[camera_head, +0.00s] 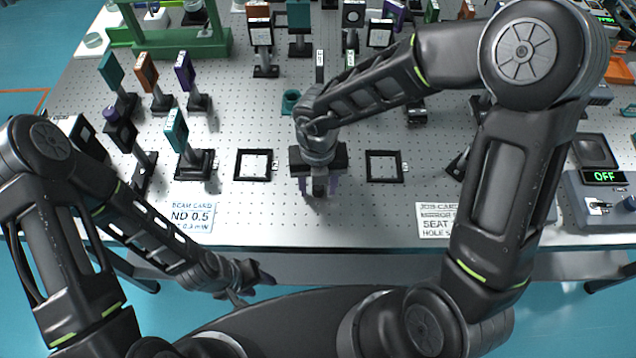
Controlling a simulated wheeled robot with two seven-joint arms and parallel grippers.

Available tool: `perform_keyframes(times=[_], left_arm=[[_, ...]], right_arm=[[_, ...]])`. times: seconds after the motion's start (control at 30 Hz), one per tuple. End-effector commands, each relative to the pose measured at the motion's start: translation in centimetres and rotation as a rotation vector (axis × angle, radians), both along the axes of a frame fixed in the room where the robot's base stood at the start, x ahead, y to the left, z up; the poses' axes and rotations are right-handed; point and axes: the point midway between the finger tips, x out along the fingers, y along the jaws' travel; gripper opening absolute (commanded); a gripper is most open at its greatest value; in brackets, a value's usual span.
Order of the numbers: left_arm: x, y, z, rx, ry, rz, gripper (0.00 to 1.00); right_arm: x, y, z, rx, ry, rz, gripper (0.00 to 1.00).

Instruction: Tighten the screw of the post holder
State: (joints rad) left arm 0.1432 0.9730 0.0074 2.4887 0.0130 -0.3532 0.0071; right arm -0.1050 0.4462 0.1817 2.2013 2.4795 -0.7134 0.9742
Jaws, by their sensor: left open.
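Several post holders carry square optics at the left of the table, among them one with a teal plate (177,131) on a black base. I cannot tell which holder the task means, and no screw can be made out. My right gripper (319,188) points down over the table front, between two black square frames. Its wrist hides what lies beneath it, and its jaw gap cannot be made out. My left gripper (262,280) is open, in front of the table edge and away from the optics.
The perforated optical table (330,222) has a free strip along its front. Black square frames lie left (256,165) and right (384,167) of my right gripper. Printed cards lie at the front left (192,217) and right (436,219).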

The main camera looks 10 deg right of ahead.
Motion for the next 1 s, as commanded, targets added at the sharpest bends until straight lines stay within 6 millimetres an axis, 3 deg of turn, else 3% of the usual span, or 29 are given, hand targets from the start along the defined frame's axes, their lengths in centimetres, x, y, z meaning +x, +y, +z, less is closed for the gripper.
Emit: perform_keyframes(times=[0.27,0.73,1.0], left_arm=[[0.0,0.0,0.1,0.0,0.0,0.0,0.46],[0.0,0.0,0.4,0.001,0.001,0.001,0.46],[0.0,0.1,0.4,0.001,0.001,0.001,0.46]], right_arm=[[0.0,0.0,0.3,0.0,0.0,-0.001,0.46],[0.1,0.0,6.9,0.001,-0.002,-0.002,0.46],[0.0,0.0,7.8,0.0,0.001,0.0,0.46]])
